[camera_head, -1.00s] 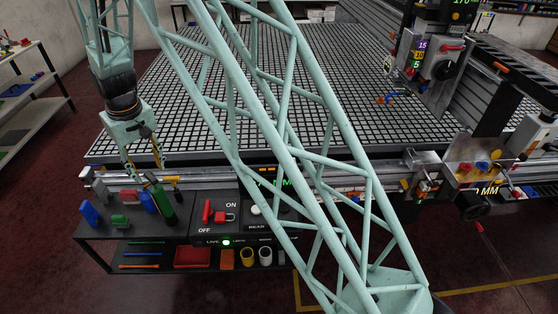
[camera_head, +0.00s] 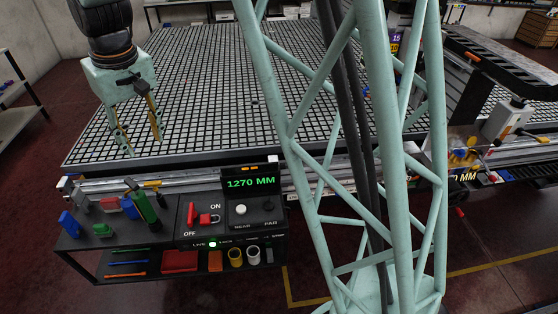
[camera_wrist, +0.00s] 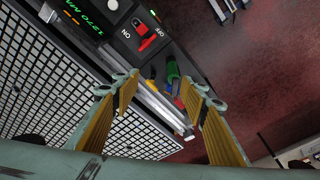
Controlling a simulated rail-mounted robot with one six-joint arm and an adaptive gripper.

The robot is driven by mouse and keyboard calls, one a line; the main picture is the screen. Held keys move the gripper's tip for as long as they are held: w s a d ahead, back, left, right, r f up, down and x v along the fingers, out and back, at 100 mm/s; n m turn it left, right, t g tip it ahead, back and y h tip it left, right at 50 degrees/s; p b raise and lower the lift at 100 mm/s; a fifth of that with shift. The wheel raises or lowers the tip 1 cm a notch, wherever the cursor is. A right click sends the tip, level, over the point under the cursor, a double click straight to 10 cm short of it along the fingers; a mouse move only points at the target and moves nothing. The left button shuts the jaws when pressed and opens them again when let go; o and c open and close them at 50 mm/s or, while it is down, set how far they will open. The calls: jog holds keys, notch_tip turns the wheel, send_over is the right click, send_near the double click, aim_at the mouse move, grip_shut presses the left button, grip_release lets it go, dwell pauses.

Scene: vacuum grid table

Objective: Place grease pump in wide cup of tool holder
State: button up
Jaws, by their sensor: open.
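A green tool with a dark tip, which looks like the grease pump (camera_head: 144,204), stands tilted among the tools on the black stand at lower left. It also shows in the wrist view (camera_wrist: 172,70), beyond my fingertips. I cannot make out the tool holder's wide cup around its base. My gripper (camera_head: 142,147) is open and empty, above and behind the tools in the head view. In the wrist view my gripper (camera_wrist: 161,84) has its fingers wide apart with nothing between them.
The control panel with a red switch (camera_head: 209,218) and a 1270 MM display (camera_head: 250,183) stands to the right. The grid table (camera_head: 210,110) is mostly clear.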

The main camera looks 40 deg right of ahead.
jog(key=s+d+r+m+t, duration=0.1)
jog(key=s+d+r, duration=0.3)
jog(key=s+r, duration=0.4)
jog(key=s+d+r, duration=0.5)
jog(key=s, duration=0.5)
jog(key=s+d+r, duration=0.1)
jog(key=s+d, duration=0.1)
jog(key=s, duration=1)
jog(key=s+d+r+m, duration=0.1)
jog(key=s+d, duration=0.2)
jog(key=s, duration=0.9)
jog(key=shift+m+t, duration=0.3)
jog(key=shift+t, duration=0.1)
jog(key=shift+d, duration=0.1)
jog(key=shift+r, duration=0.2)
notch_tip(320, 180, up, 11)
jog(key=p, duration=1.1)
